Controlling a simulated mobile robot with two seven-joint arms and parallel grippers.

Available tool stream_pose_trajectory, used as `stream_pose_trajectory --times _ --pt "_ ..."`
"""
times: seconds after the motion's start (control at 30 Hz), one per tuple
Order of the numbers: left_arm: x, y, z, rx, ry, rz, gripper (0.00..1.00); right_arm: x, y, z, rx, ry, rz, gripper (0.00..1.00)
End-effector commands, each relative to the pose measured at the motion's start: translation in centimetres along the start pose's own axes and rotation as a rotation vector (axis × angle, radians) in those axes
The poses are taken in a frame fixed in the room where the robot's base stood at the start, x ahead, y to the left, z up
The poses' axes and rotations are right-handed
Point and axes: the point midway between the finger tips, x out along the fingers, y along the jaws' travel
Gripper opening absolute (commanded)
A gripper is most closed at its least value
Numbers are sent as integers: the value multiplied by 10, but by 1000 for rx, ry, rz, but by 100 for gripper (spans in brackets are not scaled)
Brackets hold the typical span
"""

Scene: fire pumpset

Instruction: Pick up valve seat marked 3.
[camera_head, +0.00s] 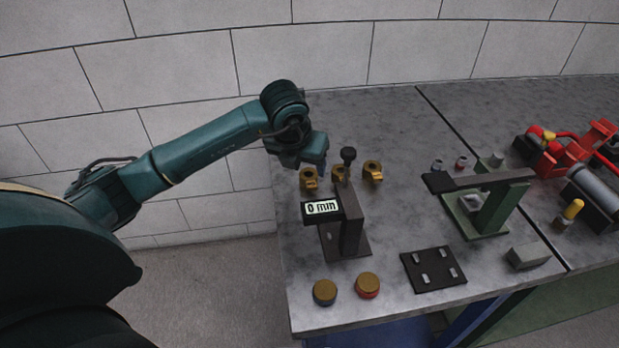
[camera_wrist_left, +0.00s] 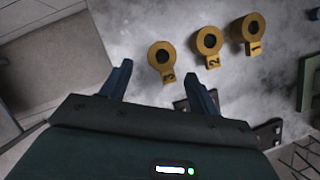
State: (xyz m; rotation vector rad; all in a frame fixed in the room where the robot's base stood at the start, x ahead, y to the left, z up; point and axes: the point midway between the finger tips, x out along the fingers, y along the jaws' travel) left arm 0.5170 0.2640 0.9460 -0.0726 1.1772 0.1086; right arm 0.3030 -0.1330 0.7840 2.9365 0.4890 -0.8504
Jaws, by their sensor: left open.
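The valve seat marked 3 (camera_wrist_left: 161,57) is a yellow ring with a dark hole and a tab bearing the number. It lies flat on the grey table, leftmost of three in the left wrist view. In the head view it appears to be the leftmost brass seat (camera_head: 309,179). The seats marked 2 (camera_wrist_left: 208,41) and 1 (camera_wrist_left: 248,27) lie to its right. My left gripper (camera_head: 312,160) is above and just behind the leftmost seat. In the left wrist view its fingers (camera_wrist_left: 157,70) are apart and empty, with seat 3 showing between and beyond their tips. My right gripper is not in view.
A dial stand with a "0 mm" display (camera_head: 321,208) stands just in front of the seats. A wall runs behind the table.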

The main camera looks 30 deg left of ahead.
Motion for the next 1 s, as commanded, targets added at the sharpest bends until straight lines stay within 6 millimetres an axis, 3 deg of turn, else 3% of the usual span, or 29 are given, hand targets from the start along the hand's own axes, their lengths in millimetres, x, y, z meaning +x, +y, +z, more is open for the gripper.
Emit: stream_pose_trajectory --times 0.17,0.43,0.73,1.0 --pt "12 -1 0 -1 3 0 61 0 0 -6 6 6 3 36" --pt "50 -3 0 0 2 -1 61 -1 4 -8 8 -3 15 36" --pt "56 -3 0 1 -1 0 61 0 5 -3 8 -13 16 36" --pt "56 -3 0 1 -1 0 39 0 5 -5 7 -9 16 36"
